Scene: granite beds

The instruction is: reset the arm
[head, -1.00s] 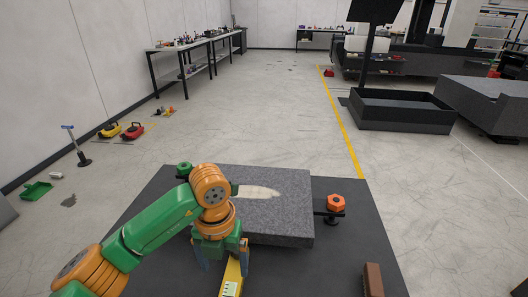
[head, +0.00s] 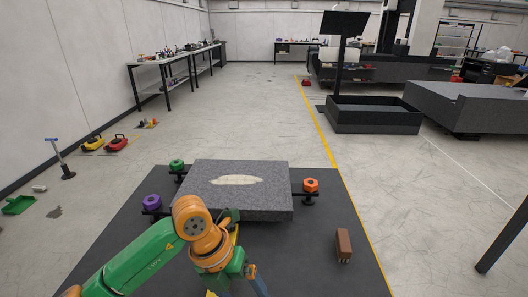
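My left arm comes in from the lower left, and its gripper (head: 240,284) hangs low in front of the granite plate. One blue-grey finger stands splayed out on the right, so the gripper looks open; the other fingertip is mostly hidden or cut off by the lower edge. A yellow bar (head: 237,236) lies behind the wrist and is mostly hidden by it. The speckled granite plate (head: 270,200) has a pale elongated patch (head: 238,181) on top. My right gripper is not in view.
Purple (head: 152,202), green (head: 177,165) and orange (head: 311,185) knobs stand beside the plate. A brown block (head: 344,245) is on the dark surface (head: 315,255) at right. A black post (head: 505,235) stands far right. Open floor surrounds the dark surface.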

